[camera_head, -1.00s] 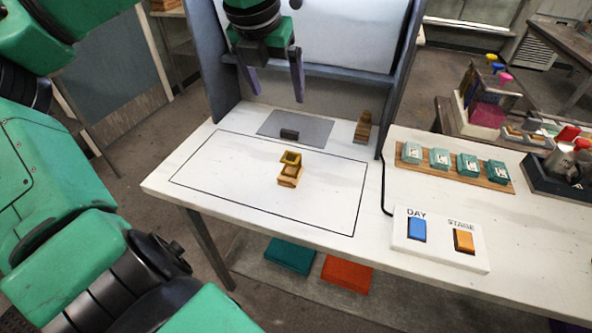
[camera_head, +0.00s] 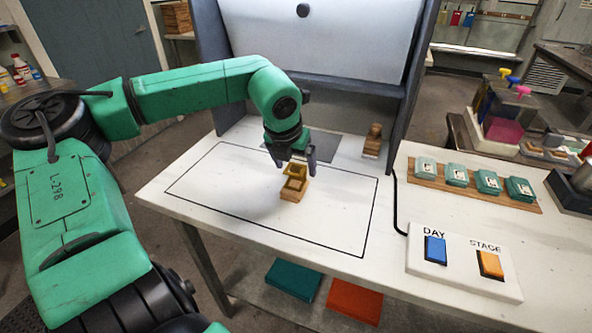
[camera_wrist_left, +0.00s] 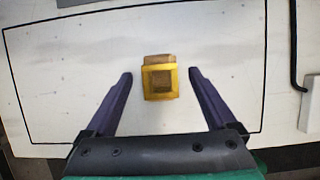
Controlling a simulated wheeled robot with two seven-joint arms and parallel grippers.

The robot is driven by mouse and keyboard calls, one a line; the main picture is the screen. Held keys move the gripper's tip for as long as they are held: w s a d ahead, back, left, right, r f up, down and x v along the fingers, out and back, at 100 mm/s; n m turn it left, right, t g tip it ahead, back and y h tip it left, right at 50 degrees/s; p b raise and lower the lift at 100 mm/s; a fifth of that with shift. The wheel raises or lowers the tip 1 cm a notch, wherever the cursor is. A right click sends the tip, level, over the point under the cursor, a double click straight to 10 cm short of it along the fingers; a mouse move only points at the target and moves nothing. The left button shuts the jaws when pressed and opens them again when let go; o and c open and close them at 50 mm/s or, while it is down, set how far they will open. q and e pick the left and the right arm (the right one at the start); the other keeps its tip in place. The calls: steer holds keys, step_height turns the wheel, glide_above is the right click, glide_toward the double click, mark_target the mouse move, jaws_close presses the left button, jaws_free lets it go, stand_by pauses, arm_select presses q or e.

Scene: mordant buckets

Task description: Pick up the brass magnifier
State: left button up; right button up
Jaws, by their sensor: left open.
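The brass magnifier (camera_head: 294,184) is a small square golden frame that stands on the white table inside a black outlined rectangle. In the left wrist view the magnifier (camera_wrist_left: 160,69) lies a little ahead of the fingertips, centred between the lines of the two fingers. A brown wooden-looking part shows at it. My left gripper (camera_head: 290,167) is open and empty, above and just behind the magnifier in the head view. In the left wrist view its two purple fingers (camera_wrist_left: 160,74) stand apart on either side. I see no contact. My right gripper is not in view.
A grey plate (camera_head: 325,146) and a wooden stamp-like block (camera_head: 373,140) stand behind. At the right are a wooden strip with several teal boxes (camera_head: 456,174) and a DAY/STAGE button panel (camera_head: 463,268). The outlined area around the magnifier is mostly clear.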

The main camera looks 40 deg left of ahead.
arm_select(q)
steer(key=shift+x, duration=1.05)
steer(key=shift+r, duration=0.1)
jaws_close()
steer(key=shift+r, duration=0.1)
